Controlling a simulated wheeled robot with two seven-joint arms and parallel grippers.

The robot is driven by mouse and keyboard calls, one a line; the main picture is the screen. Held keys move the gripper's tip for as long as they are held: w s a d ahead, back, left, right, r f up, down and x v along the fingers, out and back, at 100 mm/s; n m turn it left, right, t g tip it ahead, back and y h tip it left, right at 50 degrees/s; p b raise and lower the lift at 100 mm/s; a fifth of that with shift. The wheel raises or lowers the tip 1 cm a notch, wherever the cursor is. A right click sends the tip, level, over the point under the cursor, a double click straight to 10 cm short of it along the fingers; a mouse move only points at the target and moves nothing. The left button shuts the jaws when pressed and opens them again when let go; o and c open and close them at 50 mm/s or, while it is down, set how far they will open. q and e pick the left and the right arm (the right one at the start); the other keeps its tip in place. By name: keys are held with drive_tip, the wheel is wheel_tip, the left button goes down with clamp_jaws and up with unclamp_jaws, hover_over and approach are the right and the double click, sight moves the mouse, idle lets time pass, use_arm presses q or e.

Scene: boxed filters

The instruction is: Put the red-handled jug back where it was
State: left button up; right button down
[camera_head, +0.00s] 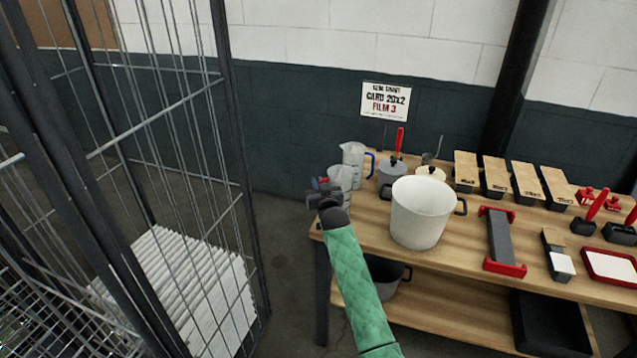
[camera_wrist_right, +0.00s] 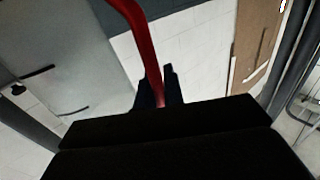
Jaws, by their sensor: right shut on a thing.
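The clear jug (camera_head: 342,177) is at the left end of the wooden bench, in front of a similar jug with a blue handle (camera_head: 354,157). My right gripper (camera_head: 324,188) is at its left side, shut on its red handle. In the right wrist view the red handle (camera_wrist_right: 148,50) runs down between the two dark fingertips (camera_wrist_right: 160,92). The jug's base is partly hidden by my gripper and arm, so I cannot tell whether it touches the bench. My left gripper is not in view.
A large white pot (camera_head: 419,212) stands close right of the jug. Behind it are a grey lidded pot (camera_head: 391,172) and a cream one. Wooden-topped boxes (camera_head: 496,177) and red-trimmed tools lie farther right. A wire cage (camera_head: 235,150) stands left, with a floor gap before the bench (camera_head: 375,238).

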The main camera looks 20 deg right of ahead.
drive_tip(key=shift+f, duration=0.35)
drive_tip(key=c, duration=1.5)
unclamp_jaws()
